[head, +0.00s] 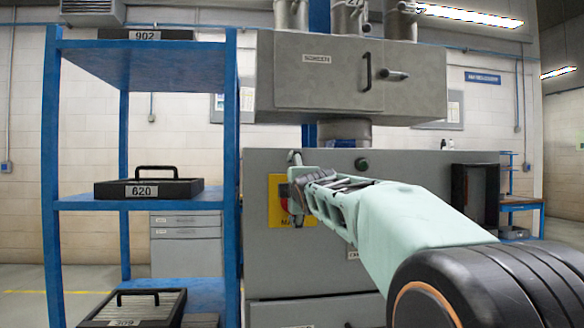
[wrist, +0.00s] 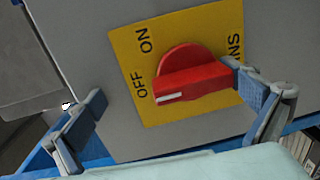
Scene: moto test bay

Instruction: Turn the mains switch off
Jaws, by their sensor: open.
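The mains switch is a red rotary knob (wrist: 195,80) on a yellow plate (wrist: 212,25) marked ON and OFF. In the wrist view, the white mark on the knob's left end lies beside the word OFF. My gripper (wrist: 165,82) is open, with one finger left of the plate and the other at the knob's right end; I cannot tell whether that finger touches it. In the head view, the yellow plate (head: 275,208) is on the front of a grey cabinet (head: 330,270), and my gripper (head: 300,190) covers most of the knob.
A blue shelf rack (head: 52,150) stands close on the left. It holds a black tray marked 620 (head: 187,190) and a lower tray (head: 135,307). A grey box with a handle (head: 325,75) overhangs the cabinet.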

